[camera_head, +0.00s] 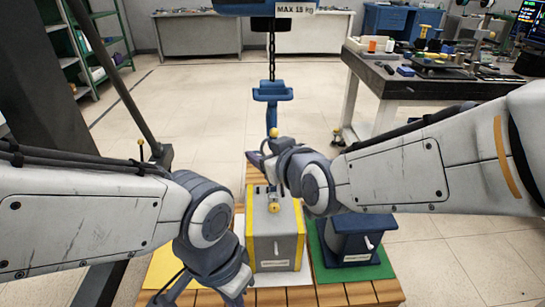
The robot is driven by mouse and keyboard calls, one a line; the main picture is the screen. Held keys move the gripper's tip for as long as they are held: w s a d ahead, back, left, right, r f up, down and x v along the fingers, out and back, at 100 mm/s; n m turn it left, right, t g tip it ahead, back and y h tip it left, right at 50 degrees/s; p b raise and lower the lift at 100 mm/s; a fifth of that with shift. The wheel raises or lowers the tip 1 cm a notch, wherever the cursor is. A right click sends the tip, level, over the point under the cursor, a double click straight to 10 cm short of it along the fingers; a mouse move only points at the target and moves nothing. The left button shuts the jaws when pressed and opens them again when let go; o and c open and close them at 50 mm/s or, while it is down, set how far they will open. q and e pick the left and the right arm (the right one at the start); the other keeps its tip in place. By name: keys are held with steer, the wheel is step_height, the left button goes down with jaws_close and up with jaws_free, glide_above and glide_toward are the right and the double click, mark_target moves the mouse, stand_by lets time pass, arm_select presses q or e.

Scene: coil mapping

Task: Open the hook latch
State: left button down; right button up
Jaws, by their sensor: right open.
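A blue hook block (272,91) hangs on a dark chain at the centre of the head view. Its lower shank (272,115) runs down to a small yellow ball (273,132), just above my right wrist. The latch itself is too small to make out. My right gripper (262,165) is open beside and below the ball, over the back of a grey box with yellow edges (278,248). My wrist hides part of this area. My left gripper (205,293) is low at the bottom edge, left of the grey box; its fingertips are partly cut off.
A blue box (352,243) stands on a green mat (381,270) to the right of the grey box, on a wooden pallet (360,293). A yellow mat (164,267) lies to the left. A cluttered dark worktable (395,84) stands at back right.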

mark_target(276, 134)
arm_select(q)
step_height(276, 134, down, 12)
steer(key=b, duration=0.9)
arm_select(e)
steer(key=w+d+f+m+t+h, duration=0.1)
steer(key=w+d+f+t+h, duration=0.1)
steer(key=w+d+f+t, duration=0.25)
arm_select(q)
step_height(276, 134, up, 7)
steer(key=p, duration=0.7)
steer(key=shift+r, duration=0.15)
arm_select(e)
steer(key=shift+t, duration=0.25)
steer(key=w, duration=0.3)
steer(key=w+a, duration=0.1)
steer(key=w, duration=0.2)
steer(key=w+a, duration=0.1)
steer(key=w, duration=0.2)
steer(key=shift+w+r, duration=0.15)
steer(key=shift+w, duration=0.25)
jaws_close()
